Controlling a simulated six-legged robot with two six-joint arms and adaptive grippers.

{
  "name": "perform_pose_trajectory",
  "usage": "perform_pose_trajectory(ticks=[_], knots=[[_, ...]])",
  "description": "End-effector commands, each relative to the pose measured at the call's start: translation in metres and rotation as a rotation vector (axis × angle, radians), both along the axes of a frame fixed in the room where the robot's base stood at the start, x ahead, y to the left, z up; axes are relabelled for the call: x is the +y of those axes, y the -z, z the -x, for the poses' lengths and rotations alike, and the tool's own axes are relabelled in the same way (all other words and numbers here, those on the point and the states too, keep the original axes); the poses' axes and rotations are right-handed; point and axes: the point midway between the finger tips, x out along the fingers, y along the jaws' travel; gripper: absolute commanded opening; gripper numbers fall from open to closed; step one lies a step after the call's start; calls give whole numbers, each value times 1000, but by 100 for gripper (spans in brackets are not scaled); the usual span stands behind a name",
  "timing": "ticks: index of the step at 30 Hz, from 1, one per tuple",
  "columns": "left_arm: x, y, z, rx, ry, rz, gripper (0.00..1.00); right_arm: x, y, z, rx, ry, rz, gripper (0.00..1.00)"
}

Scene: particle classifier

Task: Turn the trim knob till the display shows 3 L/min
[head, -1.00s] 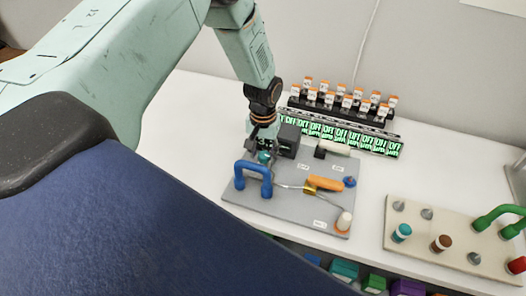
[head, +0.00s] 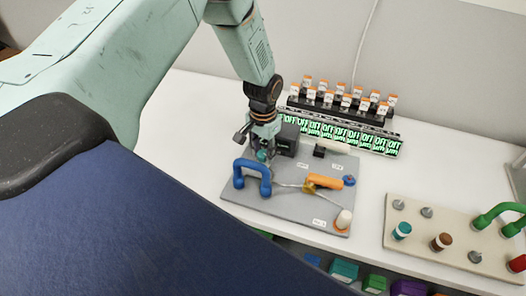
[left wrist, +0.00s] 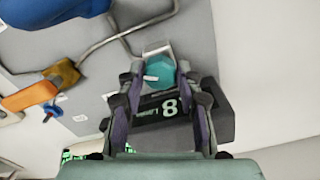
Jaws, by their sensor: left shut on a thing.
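The teal trim knob (left wrist: 161,71) has a white pointer that points left in the left wrist view. In the head view the knob (head: 262,155) shows just below my left gripper (head: 260,148), behind the blue handle. The left gripper (left wrist: 160,78) comes down on the knob from above and is shut on it, with one finger on each side. The dark display (left wrist: 170,107) lies between the fingers in the left wrist view and appears to read 8, with a smaller unit line. In the head view the display block (head: 288,137) is partly hidden by the gripper. My right gripper is out of view.
The grey panel (head: 285,208) also bears a blue handle (head: 253,175), an orange lever (head: 324,182) and a white-topped knob (head: 343,219). A row of green-lit displays (head: 345,134) stands behind. A beige panel (head: 460,262) with coloured knobs is at right.

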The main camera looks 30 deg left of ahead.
Motion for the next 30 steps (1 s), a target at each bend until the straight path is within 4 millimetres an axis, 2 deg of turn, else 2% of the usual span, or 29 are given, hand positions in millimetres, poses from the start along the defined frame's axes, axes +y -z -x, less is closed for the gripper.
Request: perform_pose_trajectory(ticks=[4,13,14,15,22,30], knots=[[0,1,-1,-3,58,0,4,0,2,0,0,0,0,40],[0,0,-1,-3,65,0,4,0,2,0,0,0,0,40],[0,0,-1,-3,65,0,36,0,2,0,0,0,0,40],[0,0,-1,-3,65,0,39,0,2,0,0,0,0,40],[0,0,0,-2,64,0,58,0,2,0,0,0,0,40],[0,0,0,-1,64,0,58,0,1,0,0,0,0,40]])
